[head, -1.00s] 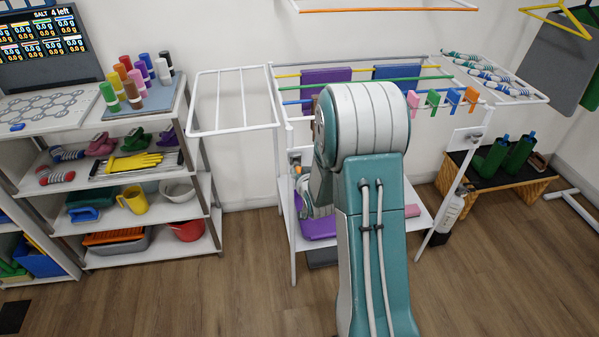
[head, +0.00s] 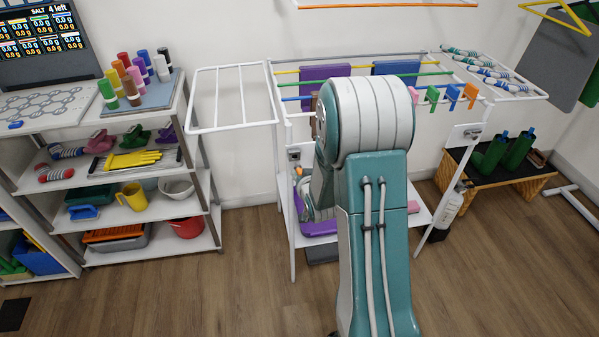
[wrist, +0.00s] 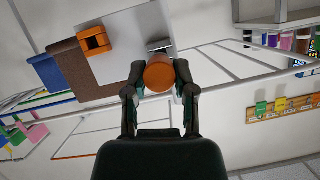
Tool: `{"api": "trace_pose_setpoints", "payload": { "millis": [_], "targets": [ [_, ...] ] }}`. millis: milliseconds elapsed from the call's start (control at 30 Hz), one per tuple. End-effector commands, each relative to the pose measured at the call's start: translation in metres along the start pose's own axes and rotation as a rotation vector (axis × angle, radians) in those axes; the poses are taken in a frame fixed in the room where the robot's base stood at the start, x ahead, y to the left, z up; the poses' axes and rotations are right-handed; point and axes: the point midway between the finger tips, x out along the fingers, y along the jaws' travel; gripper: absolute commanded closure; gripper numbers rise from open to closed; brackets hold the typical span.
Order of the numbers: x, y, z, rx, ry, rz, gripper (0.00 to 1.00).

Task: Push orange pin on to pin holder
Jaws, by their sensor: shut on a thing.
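In the wrist view, the orange pin (wrist: 159,73) shows as a round orange end between the fingertips of my gripper (wrist: 160,82), which is shut on it. Just beyond the pin is a small grey metal bracket (wrist: 160,45) on a white panel; I cannot tell whether they touch, or whether this is the pin holder. An orange block with a dark square opening (wrist: 95,40) sits left of the bracket.
The white drying rack (head: 292,230) stands ahead, with a folding side wing (head: 234,130) on its left. Colored clips (head: 452,96) hang from its right front rail. A shelf unit (head: 150,212) stands left. A low bench (head: 510,190) stands right. The wooden floor in front is clear.

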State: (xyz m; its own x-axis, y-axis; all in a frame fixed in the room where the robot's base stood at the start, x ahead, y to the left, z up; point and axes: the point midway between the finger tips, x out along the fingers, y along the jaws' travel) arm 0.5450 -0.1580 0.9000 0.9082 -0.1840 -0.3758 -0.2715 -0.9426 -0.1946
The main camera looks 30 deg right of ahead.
Motion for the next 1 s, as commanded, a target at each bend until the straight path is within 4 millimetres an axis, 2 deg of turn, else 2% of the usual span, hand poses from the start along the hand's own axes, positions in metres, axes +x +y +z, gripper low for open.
{"api": "trace_pose_setpoints", "payload": {
  "millis": [600,1000],
  "targets": [
    [-0.024,0.0,0.01,0.0,0.0,0.0,1.0],
    [-0.026,0.0,0.011,0.0,0.0,0.0,1.0]
  ]
}}
